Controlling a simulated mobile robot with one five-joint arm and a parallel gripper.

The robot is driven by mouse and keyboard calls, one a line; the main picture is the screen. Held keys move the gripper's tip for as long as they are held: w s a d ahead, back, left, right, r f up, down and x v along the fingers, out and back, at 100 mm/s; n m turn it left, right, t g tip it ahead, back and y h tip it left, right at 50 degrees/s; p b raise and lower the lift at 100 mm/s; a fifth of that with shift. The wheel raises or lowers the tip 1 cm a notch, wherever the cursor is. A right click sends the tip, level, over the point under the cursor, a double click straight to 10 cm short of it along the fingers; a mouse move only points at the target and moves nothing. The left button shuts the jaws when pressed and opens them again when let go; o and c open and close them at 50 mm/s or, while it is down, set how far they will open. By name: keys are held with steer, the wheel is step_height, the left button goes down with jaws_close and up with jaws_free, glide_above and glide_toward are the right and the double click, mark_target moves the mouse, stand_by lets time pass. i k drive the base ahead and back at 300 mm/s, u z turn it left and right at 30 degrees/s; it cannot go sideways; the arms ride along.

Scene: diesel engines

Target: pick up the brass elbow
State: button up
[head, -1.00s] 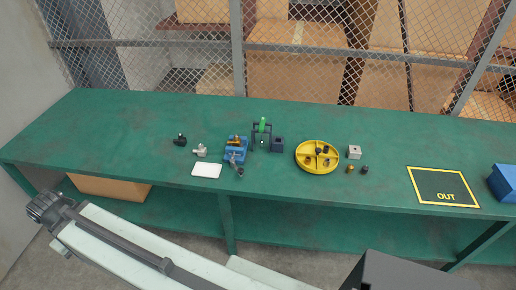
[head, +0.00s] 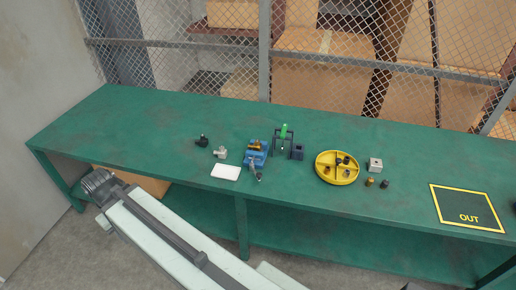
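Two small brass-coloured pieces show on the green workbench (head: 150,125) in the head view. One brass piece (head: 254,146) is at the top of the blue vise (head: 257,160), near the bench's middle. The other brass piece (head: 370,182) stands on the bench right of the yellow tray. Both are too small to tell which is an elbow. My gripper (head: 97,183) is at the dark end of my arm, at lower left in front of the bench, well apart from both. Its fingers are not clear, and I see nothing held.
A yellow divided tray (head: 319,172) holds small parts. Near it are a grey block (head: 375,165) and a dark fitting (head: 384,184). A white pad (head: 226,172), a green-topped stand (head: 284,140) and an OUT mat (head: 468,229) lie along the bench. Its left end is clear.

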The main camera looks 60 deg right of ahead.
mark_target(257, 147)
steer(key=z, duration=0.05)
steer(key=i, duration=0.95)
